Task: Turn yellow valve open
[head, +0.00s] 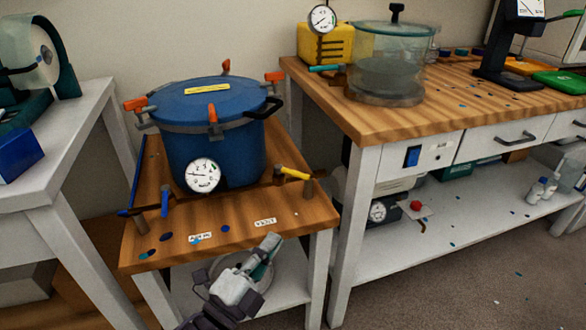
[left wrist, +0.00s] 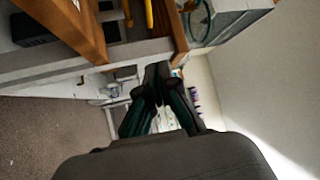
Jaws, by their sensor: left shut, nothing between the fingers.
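The yellow valve handle (head: 294,173) sits at the right end of the pipe in front of the blue pressure pot (head: 212,135). It lies roughly level, above the VENT label (head: 265,222). My left gripper (head: 271,242) is below and in front of the stand's front edge, apart from the handle. Its fingers are shut with nothing between them; the closed tips also show in the left wrist view (left wrist: 157,72). A yellow bar (left wrist: 149,14) at the top of that view looks like the handle. My right gripper is not in view.
A blue valve handle (head: 165,201) is at the pipe's left end, with a dial gauge (head: 203,175) between. The wooden stand top (head: 225,246) has small colored spots. A wood-topped bench (head: 345,113) stands close on the right, a white table (head: 65,170) on the left.

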